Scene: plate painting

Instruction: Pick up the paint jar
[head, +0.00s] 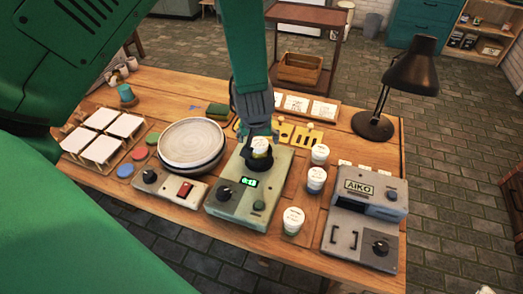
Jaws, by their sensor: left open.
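A white-lidded paint jar (260,146) sits on the dark round holder of a grey-green device (236,203) with a lit green display. My left gripper (260,134) reaches down from above, open, with its fingertips close to this jar's top. I cannot tell whether the fingers touch it. More paint jars stand to the right of the device: one at the back (320,154), one with a blue band (316,180), and one at the front (293,221). My right gripper is not in view.
A turntable (191,143) stands left of the device, and a grey AIKO unit (366,217) stands right. A black lamp (372,124) is at the back right. White tiles (100,149) and coloured discs (124,170) lie at the left. The wooden table (180,205) has a narrow clear front strip.

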